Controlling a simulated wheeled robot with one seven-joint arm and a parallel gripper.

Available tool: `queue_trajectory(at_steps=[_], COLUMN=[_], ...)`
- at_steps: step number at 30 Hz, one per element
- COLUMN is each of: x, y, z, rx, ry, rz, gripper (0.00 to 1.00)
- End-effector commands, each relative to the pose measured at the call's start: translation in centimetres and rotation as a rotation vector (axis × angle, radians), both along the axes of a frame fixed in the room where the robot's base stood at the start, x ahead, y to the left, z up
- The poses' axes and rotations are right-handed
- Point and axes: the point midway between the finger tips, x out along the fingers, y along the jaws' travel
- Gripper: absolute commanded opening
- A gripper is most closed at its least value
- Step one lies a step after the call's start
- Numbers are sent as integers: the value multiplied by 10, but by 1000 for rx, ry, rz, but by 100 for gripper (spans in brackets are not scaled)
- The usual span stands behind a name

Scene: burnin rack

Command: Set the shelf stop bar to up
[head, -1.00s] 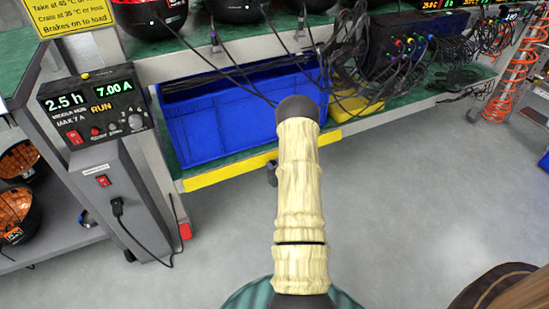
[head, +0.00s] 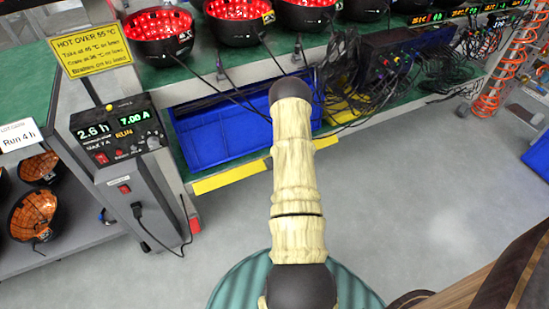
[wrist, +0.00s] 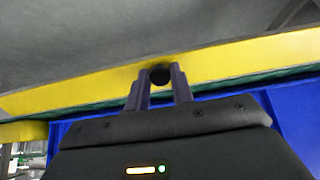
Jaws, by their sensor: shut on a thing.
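The shelf stop bar (head: 230,177) is a yellow strip along the front of the lower shelf, below the green shelf edge. It also crosses the wrist view (wrist: 240,58) at a slant. A round black knob (wrist: 160,75) sits on it. My gripper (wrist: 159,84) has its two fingers on either side of this knob and is shut on it. In the head view my own arm hides the gripper, the knob and the middle of the bar.
A blue bin (head: 215,130) stands on the lower shelf behind the bar. Black cables hang before it from lit red bowls (head: 232,22) above. A control post (head: 130,150) stands left of the bar. The grey floor in front is clear.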

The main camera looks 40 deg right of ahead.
Motion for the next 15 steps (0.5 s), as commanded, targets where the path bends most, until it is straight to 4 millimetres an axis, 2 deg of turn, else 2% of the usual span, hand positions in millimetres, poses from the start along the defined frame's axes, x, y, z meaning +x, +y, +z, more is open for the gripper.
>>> queue_trajectory(at_steps=[1, 15], x=[1, 7], y=[-2, -4], z=[9, 19], rx=[5, 70], ry=[24, 283], rz=[-3, -5], gripper=[1, 0])
